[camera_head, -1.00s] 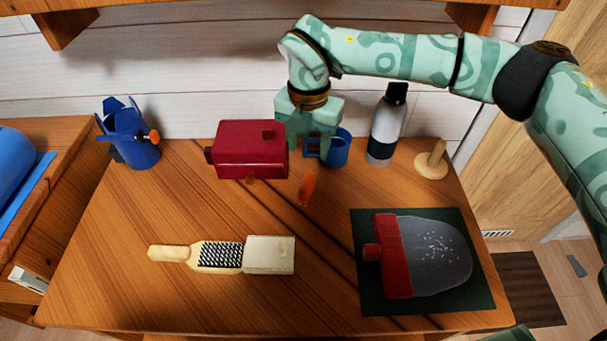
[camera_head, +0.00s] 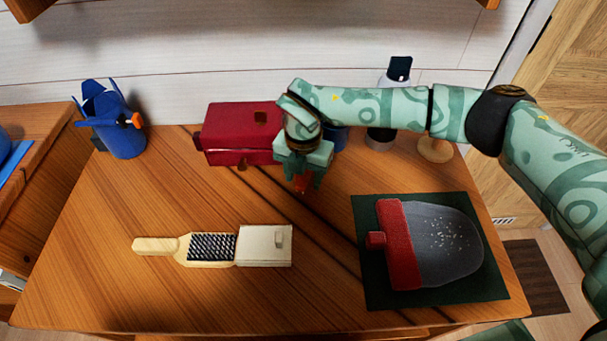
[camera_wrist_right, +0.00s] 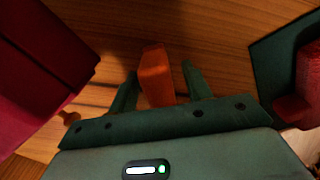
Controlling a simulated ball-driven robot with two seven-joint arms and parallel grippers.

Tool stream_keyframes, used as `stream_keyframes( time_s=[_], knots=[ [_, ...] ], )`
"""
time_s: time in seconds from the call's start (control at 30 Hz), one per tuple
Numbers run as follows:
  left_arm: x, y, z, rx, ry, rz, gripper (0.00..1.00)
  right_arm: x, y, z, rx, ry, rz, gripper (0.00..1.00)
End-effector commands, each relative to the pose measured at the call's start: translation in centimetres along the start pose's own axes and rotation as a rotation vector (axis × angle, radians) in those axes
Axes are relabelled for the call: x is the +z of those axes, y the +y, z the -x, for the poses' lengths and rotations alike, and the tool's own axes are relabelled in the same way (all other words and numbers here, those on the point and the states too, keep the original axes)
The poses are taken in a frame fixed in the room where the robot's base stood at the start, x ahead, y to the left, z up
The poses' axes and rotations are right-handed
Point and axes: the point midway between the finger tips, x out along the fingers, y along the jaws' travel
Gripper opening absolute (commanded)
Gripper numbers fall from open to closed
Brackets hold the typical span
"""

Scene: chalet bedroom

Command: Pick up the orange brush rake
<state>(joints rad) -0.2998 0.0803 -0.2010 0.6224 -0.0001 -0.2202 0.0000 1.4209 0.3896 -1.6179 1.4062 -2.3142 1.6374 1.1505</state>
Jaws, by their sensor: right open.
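The small orange brush rake (camera_head: 301,186) is on the wooden table, in front of the red box and mostly covered by my right gripper (camera_head: 303,177) in the head view. In the right wrist view the orange piece (camera_wrist_right: 155,77) stands between the two green fingers of my right gripper (camera_wrist_right: 160,84). The fingers are open, one on each side of it, with a visible gap at the right finger. Its lower part is hidden by the gripper body. My left gripper is not in view.
The red box (camera_head: 232,135) is close to the left of the gripper. A blue mug (camera_head: 340,138), a bottle (camera_head: 399,72) and a wooden stand (camera_head: 436,150) are behind the arm. A grater-like brush (camera_head: 210,247), a red-and-grey item (camera_head: 440,250) on a dark mat (camera_head: 385,298) and a blue holder (camera_head: 122,138) surround free tabletop.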

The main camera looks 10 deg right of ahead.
Motion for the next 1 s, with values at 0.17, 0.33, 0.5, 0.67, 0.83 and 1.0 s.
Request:
stream_keyframes(
  time_s=[0.17, 0.33, 0.5, 0.67, 0.83, 1.0],
  knots=[
    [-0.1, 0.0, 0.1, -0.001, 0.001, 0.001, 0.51, 0.0, 0.0, 0.2, 0.002, -0.002, 0.0, 0.49],
    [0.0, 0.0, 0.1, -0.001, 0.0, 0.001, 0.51, 0.0, 0.0, 0.2, 0.002, -0.001, 0.0, 0.02],
    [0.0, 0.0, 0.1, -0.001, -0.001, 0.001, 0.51, 0.0, 0.0, 0.2, 0.001, -0.001, -0.001, 0.0],
    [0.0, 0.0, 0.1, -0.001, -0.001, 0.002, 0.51, 0.0, 0.0, 0.3, 0.001, -0.001, -0.001, 0.0],
    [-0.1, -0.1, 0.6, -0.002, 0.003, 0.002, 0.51, 0.1, 0.0, 1.7, 0.002, -0.003, -0.001, 0.0],
    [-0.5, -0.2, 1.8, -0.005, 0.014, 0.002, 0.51, -0.3, -0.7, 4.7, 0.002, -0.005, 0.0, 0.0]
  ],
)
